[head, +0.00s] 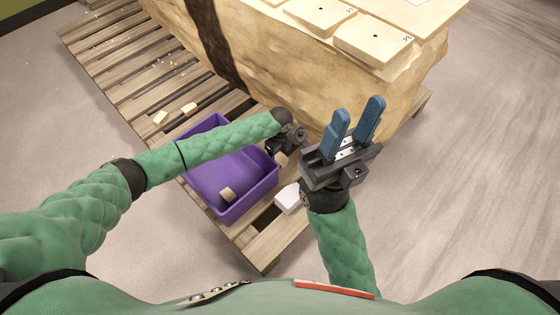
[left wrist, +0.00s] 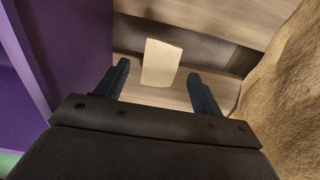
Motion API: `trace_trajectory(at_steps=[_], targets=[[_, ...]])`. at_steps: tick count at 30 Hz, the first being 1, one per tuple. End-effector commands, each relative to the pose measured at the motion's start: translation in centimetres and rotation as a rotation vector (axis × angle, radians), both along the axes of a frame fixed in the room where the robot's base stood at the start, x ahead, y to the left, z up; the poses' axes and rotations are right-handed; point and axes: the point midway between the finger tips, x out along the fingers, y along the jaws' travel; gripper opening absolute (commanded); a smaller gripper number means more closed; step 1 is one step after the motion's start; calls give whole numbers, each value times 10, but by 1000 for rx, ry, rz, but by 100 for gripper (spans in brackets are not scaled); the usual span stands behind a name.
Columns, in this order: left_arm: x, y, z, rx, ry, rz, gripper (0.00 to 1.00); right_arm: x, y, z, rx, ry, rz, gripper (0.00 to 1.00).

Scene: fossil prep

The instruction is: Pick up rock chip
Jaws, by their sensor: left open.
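A tan rock chip (left wrist: 161,62) lies on the wooden pallet slats in the left wrist view, between and just beyond my left fingertips. My left gripper (left wrist: 160,84) is open, with one dark blue finger on either side of the chip's near end; I cannot tell if they touch it. In the head view, my left gripper (head: 280,146) points down between the purple bin and the big rock, its fingers largely hidden. A tan chip (head: 282,159) shows beside it. My right gripper (head: 358,108) is open and empty, its blue fingers pointing up.
The purple bin (head: 270,184) holds one chip (head: 228,194). Its wall is close on the left in the left wrist view. The big rock block (head: 300,70) stands close on the right. Two more chips (head: 160,117) (head: 189,108) lie on the pallet (head: 135,75).

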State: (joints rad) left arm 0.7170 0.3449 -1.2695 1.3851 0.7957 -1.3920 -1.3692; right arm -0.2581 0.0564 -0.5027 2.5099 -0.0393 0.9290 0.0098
Motion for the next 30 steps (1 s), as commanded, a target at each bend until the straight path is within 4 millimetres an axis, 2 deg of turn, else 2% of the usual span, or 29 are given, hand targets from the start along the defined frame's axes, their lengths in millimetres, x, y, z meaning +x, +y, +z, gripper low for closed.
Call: trace_trajectory(at_steps=[1, 4, 12, 20, 30], targets=[[0, -1, -11, 1, 1, 0, 67, 0, 1, -5, -1, -2, 3, 36], [0, -1, -21, 1, 1, 0, 67, 1, 2, -9, -11, 0, -1, 36], [0, -1, -23, 0, 0, 0, 67, 0, 2, -10, -19, 5, -2, 36], [0, -1, -23, 0, 0, 0, 16, 1, 2, -10, -17, 7, -3, 36], [0, -1, -16, -1, -1, 0, 15, 1, 2, -6, -13, 6, -3, 36]])
